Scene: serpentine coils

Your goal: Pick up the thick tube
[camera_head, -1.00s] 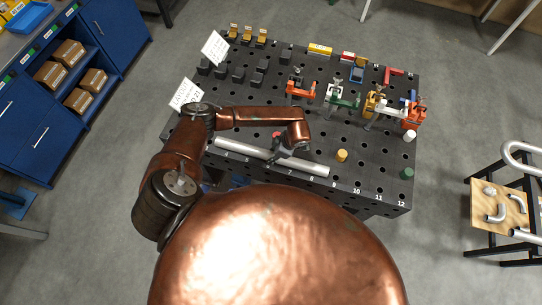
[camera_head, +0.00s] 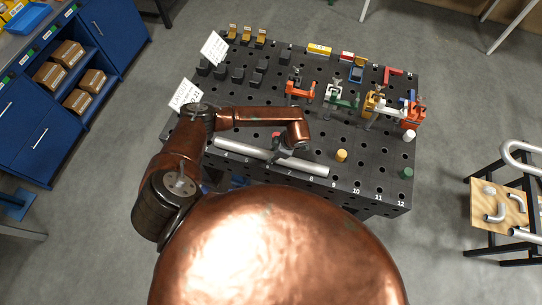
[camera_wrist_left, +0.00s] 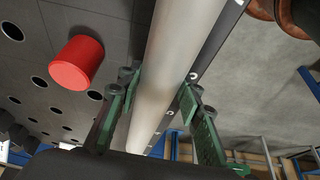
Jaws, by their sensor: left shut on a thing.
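The thick tube (camera_head: 310,167) is a long, straight, silvery pipe lying along the front edge of the black perforated table. It also fills the middle of the left wrist view (camera_wrist_left: 176,70). My left gripper (camera_head: 277,154) reaches down onto the tube near its middle. In the left wrist view its green fingers (camera_wrist_left: 157,96) stand on both sides of the tube, shut on it. The head view does not show clearly whether the tube is off the table. My right gripper is not in view.
A red peg (camera_wrist_left: 76,62) stands close beside the tube. A yellow peg (camera_head: 341,155) and a green peg (camera_head: 407,173) are to the right. Several clamps (camera_head: 341,97) and black blocks (camera_head: 238,74) stand farther back on the table (camera_head: 310,130).

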